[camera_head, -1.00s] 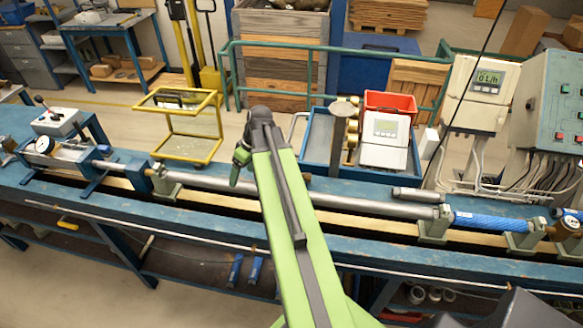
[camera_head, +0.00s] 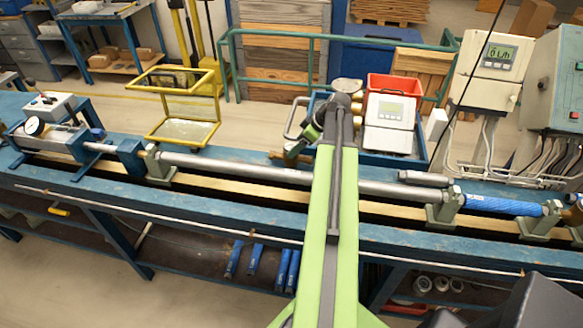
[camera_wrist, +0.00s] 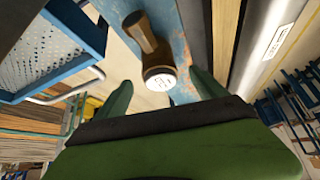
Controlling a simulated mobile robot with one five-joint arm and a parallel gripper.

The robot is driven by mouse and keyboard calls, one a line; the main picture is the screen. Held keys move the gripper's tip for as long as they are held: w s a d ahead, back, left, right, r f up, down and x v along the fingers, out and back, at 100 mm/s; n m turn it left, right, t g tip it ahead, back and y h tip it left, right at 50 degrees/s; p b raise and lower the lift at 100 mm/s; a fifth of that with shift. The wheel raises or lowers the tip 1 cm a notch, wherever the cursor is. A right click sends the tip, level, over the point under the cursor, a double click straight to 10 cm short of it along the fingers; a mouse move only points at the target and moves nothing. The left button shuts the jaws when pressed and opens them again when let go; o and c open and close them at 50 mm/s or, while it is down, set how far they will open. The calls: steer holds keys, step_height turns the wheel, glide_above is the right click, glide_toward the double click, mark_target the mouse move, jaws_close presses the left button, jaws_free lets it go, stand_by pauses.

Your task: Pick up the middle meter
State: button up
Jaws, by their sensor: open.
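In the wrist view, a brass meter (camera_wrist: 150,40) with a round white face (camera_wrist: 160,80) sits on the blue bench (camera_wrist: 182,45). My gripper (camera_wrist: 162,90) is open, with one green finger on each side of the meter's near end and nothing held. I cannot tell whether the fingers touch it. In the head view, my gripper (camera_head: 303,146) is low over the back edge of the bench, partly hidden by my green arm. A small brown piece (camera_head: 278,156) shows just left of it. I cannot tell which meter of the row this is.
A long grey pipe (camera_head: 240,167) runs along the bench in front of the gripper. A blue cart with a red bin (camera_head: 394,84) and a white display unit (camera_head: 389,122) stands behind. A yellow-framed stand (camera_head: 183,132) is behind, to the left.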

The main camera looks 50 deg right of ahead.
steer(key=b+x, duration=0.1)
steer(key=x, duration=0.2)
steer(key=shift+f, duration=0.1)
steer(key=b+x, duration=0.4)
steer(key=shift+d+f, duration=0.1)
steer(key=shift+f, duration=0.35)
steer(key=shift+w+f+b, duration=0.2)
steer(key=shift+w+b, duration=0.1)
steer(key=shift+b, duration=0.15)
steer(key=shift+r, duration=0.25)
jaws_close()
